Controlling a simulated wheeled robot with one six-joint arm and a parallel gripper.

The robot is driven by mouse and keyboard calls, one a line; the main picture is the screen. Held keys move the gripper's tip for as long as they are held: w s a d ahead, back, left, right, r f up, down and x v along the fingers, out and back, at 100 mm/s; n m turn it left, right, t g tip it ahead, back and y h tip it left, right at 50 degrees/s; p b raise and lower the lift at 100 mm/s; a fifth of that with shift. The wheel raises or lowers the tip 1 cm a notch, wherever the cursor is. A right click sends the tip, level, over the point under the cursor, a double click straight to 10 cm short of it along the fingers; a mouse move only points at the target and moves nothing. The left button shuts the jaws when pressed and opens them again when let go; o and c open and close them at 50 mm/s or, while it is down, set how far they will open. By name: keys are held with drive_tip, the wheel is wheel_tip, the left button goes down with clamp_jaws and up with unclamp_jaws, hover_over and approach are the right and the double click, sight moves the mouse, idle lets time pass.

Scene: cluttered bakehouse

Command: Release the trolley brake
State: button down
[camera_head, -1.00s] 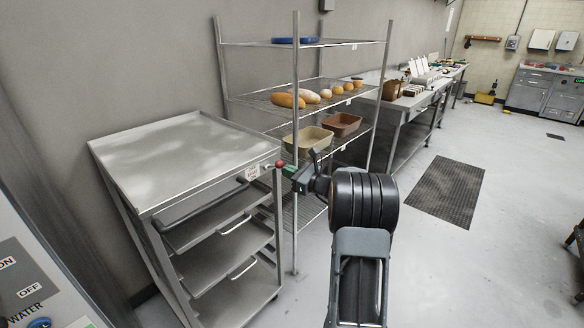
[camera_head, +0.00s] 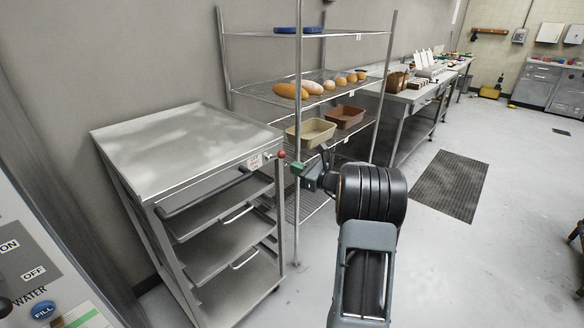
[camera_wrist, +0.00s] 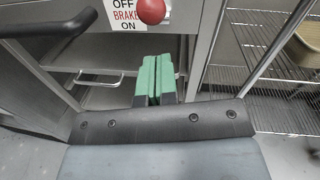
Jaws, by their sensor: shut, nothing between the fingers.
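The steel trolley (camera_head: 185,150) stands at the left with a flat top and several trays on runners below. Its brake lever has a red knob (camera_head: 281,154) at the trolley's upper right front corner. In the wrist view the red knob (camera_wrist: 151,11) is at the top, beside a label (camera_wrist: 126,14) reading OFF, BRAKE, ON. The knob hides part of the label's right side. My gripper (camera_head: 298,168) is just right of the knob in the head view. In the wrist view its green fingertips (camera_wrist: 157,75) are shut together, empty, below the knob and apart from it.
A wire shelf rack (camera_head: 270,90) with loaves and two tins stands right behind the trolley, close to my gripper. A black bar handle (camera_wrist: 45,22) crosses the trolley's front. Open floor (camera_head: 440,270) lies to the right, with a dark mat (camera_head: 450,185).

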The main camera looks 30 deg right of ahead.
drive_tip(key=f+v, duration=0.1)
drive_tip(key=v, duration=0.9)
drive_tip(key=shift+s+d, duration=0.25)
drive_tip(key=s+a+f+n+g+p, duration=0.2)
drive_tip(key=s+a+f+n+g, duration=0.4)
drive_tip(key=a+f+n+g, duration=0.15)
drive_tip(key=s+a+r+n+g+h+p, duration=0.2)
drive_tip(key=s+a+n+g, duration=0.3)
drive_tip(key=a+n, duration=0.25)
drive_tip(key=s+a+r+n+h+p, duration=0.3)
drive_tip(key=s+a+r+n+p, duration=0.1)
drive_tip(key=r+n, duration=0.3)
drive_tip(key=s+a+r+n+h+p, duration=0.2)
drive_tip(key=s+a+r+n+p, duration=0.1)
drive_tip(key=a+r+n, duration=0.4)
drive_tip(key=shift+s+a+h+p, duration=0.3)
drive_tip(key=shift+s+h+p, duration=0.1)
